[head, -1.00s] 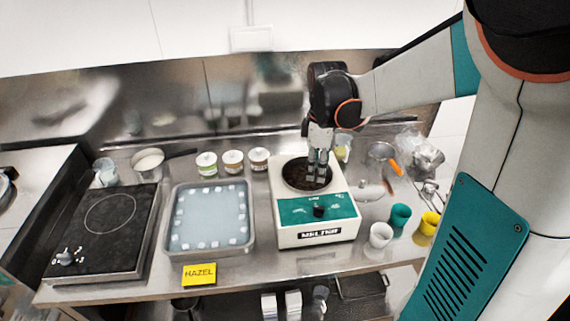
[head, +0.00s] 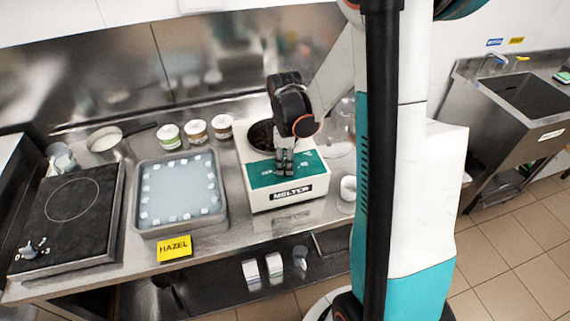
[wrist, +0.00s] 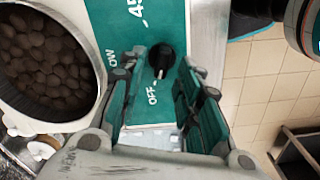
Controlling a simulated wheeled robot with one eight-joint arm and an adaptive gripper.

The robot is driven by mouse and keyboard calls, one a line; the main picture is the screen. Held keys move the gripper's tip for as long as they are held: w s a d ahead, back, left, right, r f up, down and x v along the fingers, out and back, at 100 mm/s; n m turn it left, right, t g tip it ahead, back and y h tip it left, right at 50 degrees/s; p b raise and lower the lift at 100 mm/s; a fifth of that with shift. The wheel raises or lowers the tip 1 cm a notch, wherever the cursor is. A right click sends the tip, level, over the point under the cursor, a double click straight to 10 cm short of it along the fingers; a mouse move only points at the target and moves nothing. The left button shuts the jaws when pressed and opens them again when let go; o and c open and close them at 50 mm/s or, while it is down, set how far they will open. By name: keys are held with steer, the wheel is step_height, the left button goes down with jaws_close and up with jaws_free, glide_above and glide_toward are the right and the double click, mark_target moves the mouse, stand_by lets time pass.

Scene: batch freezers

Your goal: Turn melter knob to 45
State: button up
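The melter (head: 290,190) is a white box with a teal front panel and a round well of dark pieces. Its black knob (wrist: 162,57) shows in the wrist view, with its pointer toward the OFF mark; a 45 mark is further up the panel. My gripper (wrist: 165,68) is open, with one finger on each side of the knob and a gap to it. In the head view my gripper (head: 284,162) is pointed down over the teal panel and hides the knob. I cannot tell how far the fingertips are above the panel.
Left of the melter are a metal tray (head: 139,213), several small tubs (head: 196,131) and a black hot plate (head: 70,235). A yellow HAZEL card (head: 174,248) stands at the front edge. A white cup (head: 348,188) is close to the melter's right. A sink (head: 525,98) is far right.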

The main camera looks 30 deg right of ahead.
steer(key=shift+f, duration=0.4)
steer(key=shift+c, duration=0.3)
jaws_close()
